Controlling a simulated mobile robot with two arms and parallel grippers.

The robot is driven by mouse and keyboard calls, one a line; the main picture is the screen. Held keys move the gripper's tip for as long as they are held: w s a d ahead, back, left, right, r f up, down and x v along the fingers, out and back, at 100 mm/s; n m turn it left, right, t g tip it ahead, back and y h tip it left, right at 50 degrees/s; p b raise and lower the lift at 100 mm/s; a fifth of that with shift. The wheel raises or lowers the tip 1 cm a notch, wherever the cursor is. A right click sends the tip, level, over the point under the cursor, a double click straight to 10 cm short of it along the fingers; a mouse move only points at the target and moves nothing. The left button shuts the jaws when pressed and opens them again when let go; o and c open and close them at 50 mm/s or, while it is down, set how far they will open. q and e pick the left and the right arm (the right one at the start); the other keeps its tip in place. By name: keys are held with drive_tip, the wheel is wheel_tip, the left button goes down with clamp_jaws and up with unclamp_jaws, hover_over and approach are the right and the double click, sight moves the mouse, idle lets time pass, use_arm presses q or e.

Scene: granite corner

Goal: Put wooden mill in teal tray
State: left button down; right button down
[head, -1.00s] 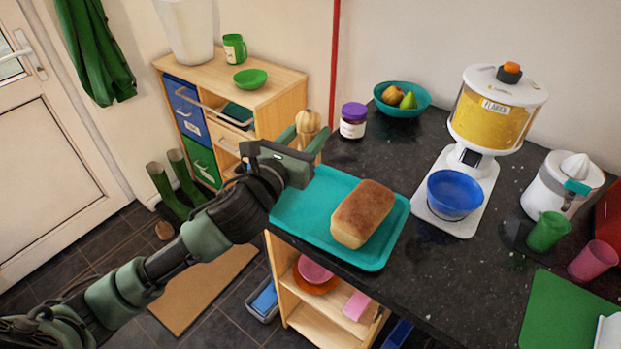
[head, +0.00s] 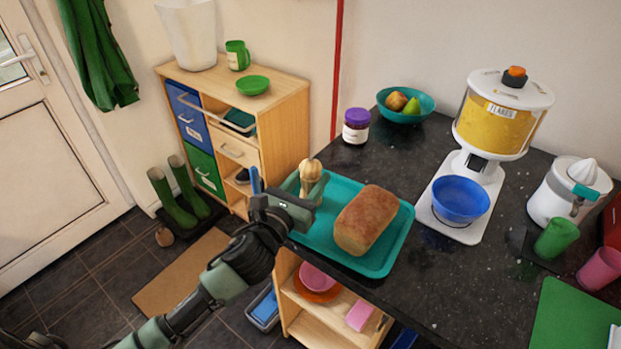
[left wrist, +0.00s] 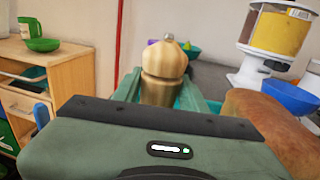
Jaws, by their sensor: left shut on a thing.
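The wooden mill (head: 311,171), pale with a rounded knob top, is upright in my left gripper (head: 308,190), which is shut on it. In the left wrist view the mill (left wrist: 163,68) stands between the fingers. It is at the left back part of the teal tray (head: 343,190), which lies on the dark counter. The mill's lower part is hidden by the gripper, so I cannot tell whether it touches the tray. My right gripper is not in view.
A bread loaf (head: 367,220) lies in the tray, right of the mill. A purple-lidded jar (head: 356,127) and a teal fruit bowl (head: 405,105) stand behind. A flakes dispenser (head: 495,120) with a blue bowl (head: 460,198) stands right. The tray's left part has some room.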

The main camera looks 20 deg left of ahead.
use_arm(q)
drive_tip(key=shift+f, duration=0.1)
drive_tip(key=c, duration=1.1)
unclamp_jaws()
drive_tip(key=o, duration=0.3)
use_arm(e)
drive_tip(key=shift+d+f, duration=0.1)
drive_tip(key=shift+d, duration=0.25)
use_arm(q)
drive_tip(key=shift+r, duration=0.2)
drive_tip(key=shift+s+f, duration=0.15)
drive_tip(key=shift+s, duration=0.15)
drive_tip(key=s+a+b, duration=0.2)
drive_tip(key=s, duration=0.9)
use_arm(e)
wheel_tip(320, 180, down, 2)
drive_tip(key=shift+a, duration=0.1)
